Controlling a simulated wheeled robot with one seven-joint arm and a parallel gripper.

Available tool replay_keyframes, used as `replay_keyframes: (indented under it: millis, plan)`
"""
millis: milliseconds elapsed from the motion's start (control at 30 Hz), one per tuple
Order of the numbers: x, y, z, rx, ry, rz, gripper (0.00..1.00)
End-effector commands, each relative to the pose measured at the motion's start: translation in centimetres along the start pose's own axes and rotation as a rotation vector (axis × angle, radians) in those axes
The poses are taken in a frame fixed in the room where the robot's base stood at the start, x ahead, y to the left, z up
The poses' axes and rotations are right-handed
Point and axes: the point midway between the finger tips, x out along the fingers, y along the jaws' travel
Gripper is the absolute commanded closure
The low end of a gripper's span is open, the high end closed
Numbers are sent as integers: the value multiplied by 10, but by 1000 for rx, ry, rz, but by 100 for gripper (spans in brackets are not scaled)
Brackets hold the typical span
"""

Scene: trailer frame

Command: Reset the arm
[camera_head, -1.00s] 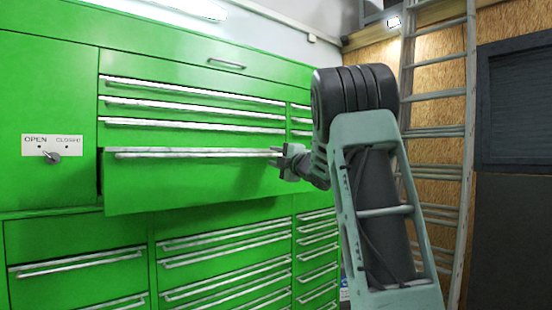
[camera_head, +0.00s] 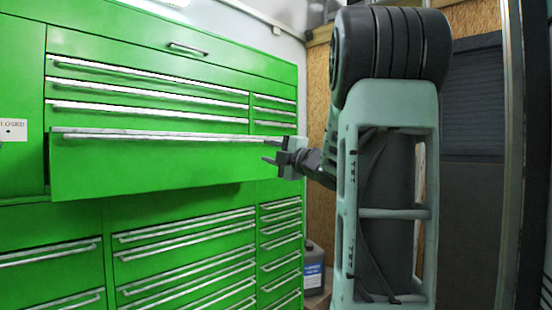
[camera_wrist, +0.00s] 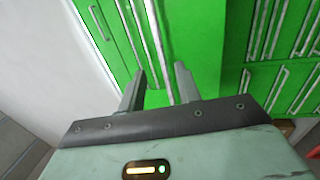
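My gripper (camera_head: 272,151) is at the end of my folded arm, by the right end of a pulled-out drawer (camera_head: 150,168) in the green tool cabinet. In the wrist view my gripper (camera_wrist: 158,84) shows two fingers spread apart with nothing between them. The long drawer handle (camera_head: 150,134) runs along the drawer's top edge. In the head view the fingertips are close to the handle's right end; I cannot tell whether they touch it.
Closed drawers (camera_head: 185,240) fill the cabinet below. A dark jug (camera_head: 313,268) stands on the floor right of the cabinet. A dark shuttered panel (camera_head: 472,100) is at the back right. A pale wall (camera_wrist: 50,50) shows at left in the wrist view.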

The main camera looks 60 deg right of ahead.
Motion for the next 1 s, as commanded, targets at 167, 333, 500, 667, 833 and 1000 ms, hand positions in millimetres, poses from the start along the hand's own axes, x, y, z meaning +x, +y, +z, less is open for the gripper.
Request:
replay_keyframes:
  millis: [167,333,500,667,833,1000]
  plan:
    - [-17,0,0,0,0,1,67]
    - [-20,0,0,0,0,1,67]
    - [-19,0,0,0,0,0,67]
    - [-19,0,0,0,0,0,67]
    - [-19,0,0,0,0,0,67]
    - [6,-10,-24,90,1,-34,67]
